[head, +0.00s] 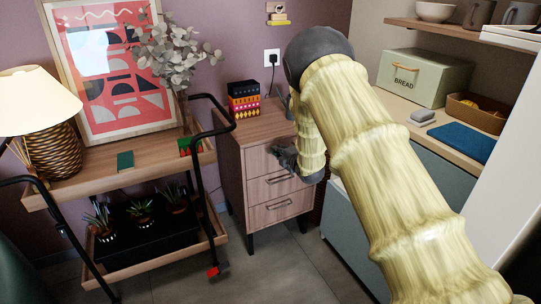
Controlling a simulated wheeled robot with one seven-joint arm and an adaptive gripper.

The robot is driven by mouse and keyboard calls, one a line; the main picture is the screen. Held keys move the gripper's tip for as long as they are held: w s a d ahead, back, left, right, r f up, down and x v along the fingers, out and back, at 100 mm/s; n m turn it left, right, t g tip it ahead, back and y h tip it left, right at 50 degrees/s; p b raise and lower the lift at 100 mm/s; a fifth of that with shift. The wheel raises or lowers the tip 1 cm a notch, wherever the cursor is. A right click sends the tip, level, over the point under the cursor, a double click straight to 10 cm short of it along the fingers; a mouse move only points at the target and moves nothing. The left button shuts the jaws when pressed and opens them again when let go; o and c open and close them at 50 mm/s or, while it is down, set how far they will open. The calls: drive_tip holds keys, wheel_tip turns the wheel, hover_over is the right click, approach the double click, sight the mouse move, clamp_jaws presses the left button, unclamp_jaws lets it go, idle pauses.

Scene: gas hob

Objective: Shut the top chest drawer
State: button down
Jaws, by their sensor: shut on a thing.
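The wooden chest (233,176) stands against the wall, in the middle of the head view. Its top drawer (258,162) is the uppermost of the drawer fronts; any gap behind it is too small to tell here. My gripper (281,155) is at the right part of that front, shut on the top drawer's handle, which is mostly hidden behind the fingers. My arm covers the chest's right side. The lower drawers show dark bar handles and look closed.
Patterned boxes (243,98) stand on the chest top. A wooden trolley (80,178) with a lamp, picture and plants is close on the left. A counter (430,134) with a bread bin (423,78) is on the right. Grey floor (275,262) lies clear before the chest.

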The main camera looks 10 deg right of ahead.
drive_tip(key=shift+w+r, duration=0.15)
drive_tip(key=c, duration=1.9)
unclamp_jaws()
drive_tip(key=shift+o, duration=0.2)
drive_tip(key=v, duration=1.2)
